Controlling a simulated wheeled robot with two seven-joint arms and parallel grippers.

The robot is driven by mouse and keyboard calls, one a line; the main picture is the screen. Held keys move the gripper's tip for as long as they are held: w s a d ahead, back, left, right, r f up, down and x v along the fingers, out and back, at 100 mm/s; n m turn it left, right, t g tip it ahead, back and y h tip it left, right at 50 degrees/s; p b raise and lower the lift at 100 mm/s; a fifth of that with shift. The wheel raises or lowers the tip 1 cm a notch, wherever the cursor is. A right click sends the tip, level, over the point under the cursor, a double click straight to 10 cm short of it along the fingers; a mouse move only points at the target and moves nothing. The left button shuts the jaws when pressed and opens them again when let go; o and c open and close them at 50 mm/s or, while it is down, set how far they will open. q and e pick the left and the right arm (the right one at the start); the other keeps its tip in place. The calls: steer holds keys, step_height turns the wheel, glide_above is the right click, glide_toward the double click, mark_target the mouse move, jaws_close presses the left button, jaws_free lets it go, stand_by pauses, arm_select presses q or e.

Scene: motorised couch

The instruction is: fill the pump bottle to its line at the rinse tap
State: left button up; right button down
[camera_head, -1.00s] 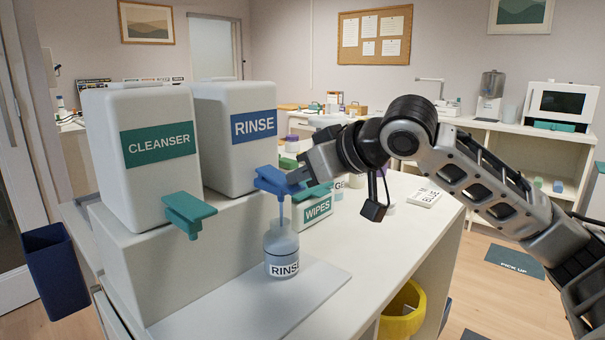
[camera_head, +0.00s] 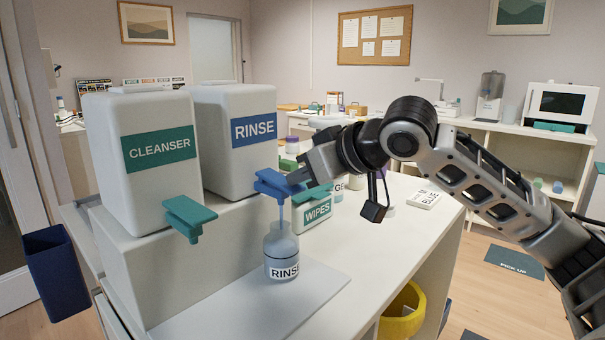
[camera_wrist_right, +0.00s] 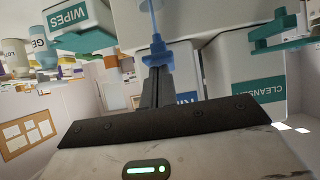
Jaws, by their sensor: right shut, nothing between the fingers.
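The pump bottle (camera_head: 281,251), translucent with a RINSE label, stands upright on the pale mat under the rinse tap. The tap's blue lever (camera_head: 272,182) projects from the white RINSE tank (camera_head: 231,100). A thin blue stream (camera_head: 281,215) runs from the tap into the bottle's open top. The fill line and exact liquid level are too small to tell. My right gripper (camera_head: 298,178) is shut and empty, its tips at the blue lever. In the right wrist view, the shut fingers (camera_wrist_right: 157,75) meet the lever (camera_wrist_right: 156,49). My left gripper is not in view.
The CLEANSER tank (camera_head: 146,155) with a teal lever (camera_head: 188,217) stands to the left. A WIPES box (camera_head: 317,211) and small jars sit behind the bottle. A yellow bin (camera_head: 402,314) is below the counter's right edge. The mat (camera_head: 240,307) in front is clear.

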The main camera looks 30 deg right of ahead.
steer(key=shift+r+p, duration=0.5)
steer(key=shift+r, duration=0.05)
arm_select(q)
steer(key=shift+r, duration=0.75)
steer(key=p, duration=0.5)
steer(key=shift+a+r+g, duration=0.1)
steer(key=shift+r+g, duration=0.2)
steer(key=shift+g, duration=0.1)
arm_select(e)
steer(key=s+d+r, duration=0.2)
steer(key=s+r, duration=0.5)
steer(key=r, duration=0.4)
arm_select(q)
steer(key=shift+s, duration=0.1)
arm_select(e)
steer(key=shift+f, duration=0.1)
